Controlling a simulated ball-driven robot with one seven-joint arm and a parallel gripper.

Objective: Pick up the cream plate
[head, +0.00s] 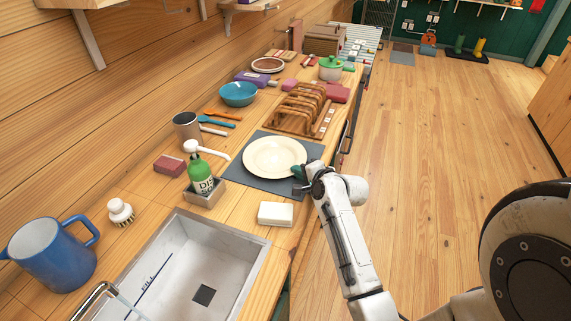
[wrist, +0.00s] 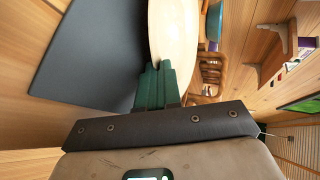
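The cream plate (head: 274,156) is round and shallow, over the dark grey mat (head: 244,172) on the wooden counter. My gripper (head: 299,173) is at the plate's right rim, nearest the counter's front edge. In the wrist view, the green fingers (wrist: 157,84) are close together with the rim of the plate (wrist: 172,32) between them, one finger on each side. The mat (wrist: 85,55) shows to the left there. I cannot tell whether the plate's underside touches the mat.
A wooden rack (head: 299,108) stands just behind the plate. A green soap bottle (head: 200,174) is to its left, and a white block (head: 275,214) lies in front near the sink (head: 190,265). A blue bowl (head: 238,94) is farther back. The floor at right is clear.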

